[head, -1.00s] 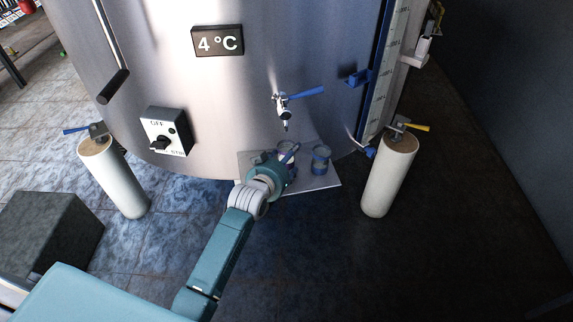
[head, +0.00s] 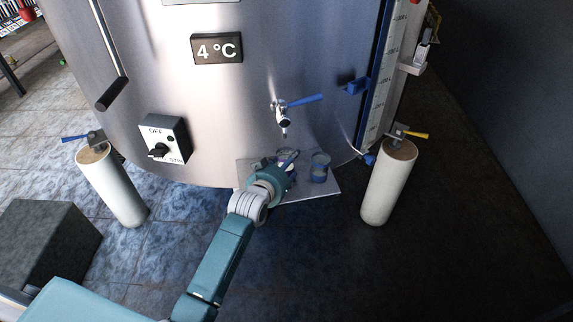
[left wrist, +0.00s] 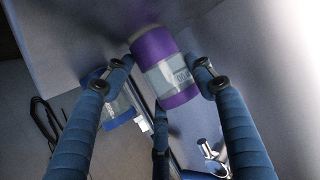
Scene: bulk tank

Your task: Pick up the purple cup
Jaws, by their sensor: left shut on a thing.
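The purple cup (left wrist: 165,67) has purple bands at both ends and a clear band with a label in the left wrist view. My left gripper (left wrist: 160,75) is shut on it, with a finger on each side. In the head view my left gripper (head: 283,165) is at the grey shelf under the tap, and the held cup (head: 286,154) is partly hidden behind it. A blue-banded cup (head: 320,167) stands on the shelf to the right; it also shows in the left wrist view (left wrist: 117,103). My right gripper is not in view.
A steel tank (head: 230,100) with a tap (head: 284,112) and blue lever rises behind the shelf (head: 318,193). White cylindrical legs stand to the left (head: 112,185) and right (head: 388,182). The floor in front is clear; a dark box (head: 45,245) sits at left.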

